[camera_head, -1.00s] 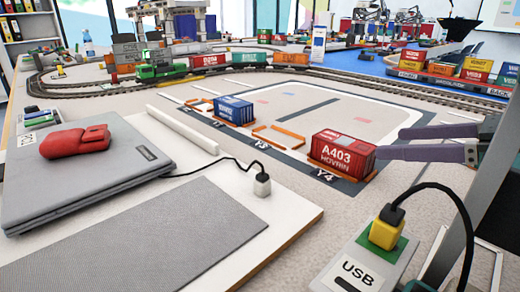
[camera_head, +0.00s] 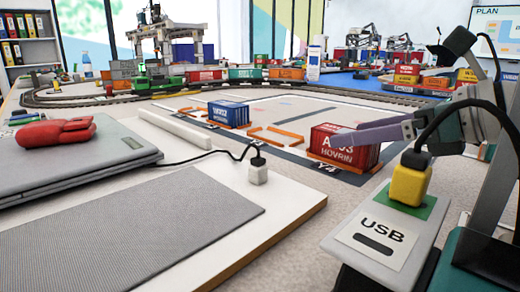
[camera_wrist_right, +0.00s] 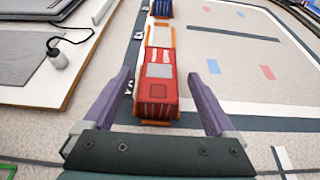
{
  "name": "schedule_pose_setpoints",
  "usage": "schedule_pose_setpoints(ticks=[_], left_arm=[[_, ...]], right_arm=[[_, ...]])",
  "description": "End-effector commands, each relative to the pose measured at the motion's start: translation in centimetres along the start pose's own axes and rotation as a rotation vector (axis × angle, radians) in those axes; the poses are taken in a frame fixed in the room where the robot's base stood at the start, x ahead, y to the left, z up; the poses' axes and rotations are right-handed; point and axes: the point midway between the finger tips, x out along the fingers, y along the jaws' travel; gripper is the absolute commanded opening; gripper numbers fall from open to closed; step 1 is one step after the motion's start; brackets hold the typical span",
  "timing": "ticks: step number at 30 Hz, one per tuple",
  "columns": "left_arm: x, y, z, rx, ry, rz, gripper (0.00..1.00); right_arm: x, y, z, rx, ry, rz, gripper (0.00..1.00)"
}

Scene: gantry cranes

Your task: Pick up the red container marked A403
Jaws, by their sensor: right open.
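The red container marked A403 (camera_head: 345,148) sits on an orange frame at slot Y4 on the mat. The finger of my right gripper (camera_head: 380,133) crosses in front of its label in the head view and hides part of it. In the right wrist view the container (camera_wrist_right: 157,98) lies ahead, between the lines of the two purple fingers. My right gripper (camera_wrist_right: 165,100) is open, with one finger left and one right of the container's near end. Nothing is held. My left gripper is not in view.
A blue container (camera_head: 228,113) stands farther along the same row, with empty orange frames (camera_head: 277,135) between. A USB box with a yellow plug (camera_head: 409,182) and black cable stands at front right. A laptop (camera_head: 80,160) and grey pad (camera_head: 150,235) lie on the left desk.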

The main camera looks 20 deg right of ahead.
Motion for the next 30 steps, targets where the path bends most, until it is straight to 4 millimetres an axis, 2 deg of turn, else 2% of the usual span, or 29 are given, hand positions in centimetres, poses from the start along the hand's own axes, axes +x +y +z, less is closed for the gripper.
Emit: schedule_pose_setpoints(ticks=[1,7,18,30], left_arm=[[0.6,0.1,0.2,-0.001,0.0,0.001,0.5],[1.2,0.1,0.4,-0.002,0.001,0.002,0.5],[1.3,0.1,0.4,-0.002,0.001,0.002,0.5],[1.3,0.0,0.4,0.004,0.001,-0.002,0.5]], right_arm=[[0.7,0.1,0.0,0.001,-0.008,0.001,0.91],[2.4,0.1,0.0,0.001,-0.004,-0.001,0.91],[2.9,0.1,0.1,0.0,0.0,0.001,0.9],[2.9,0.1,0.1,-0.001,0.0,0.001,0.45]])
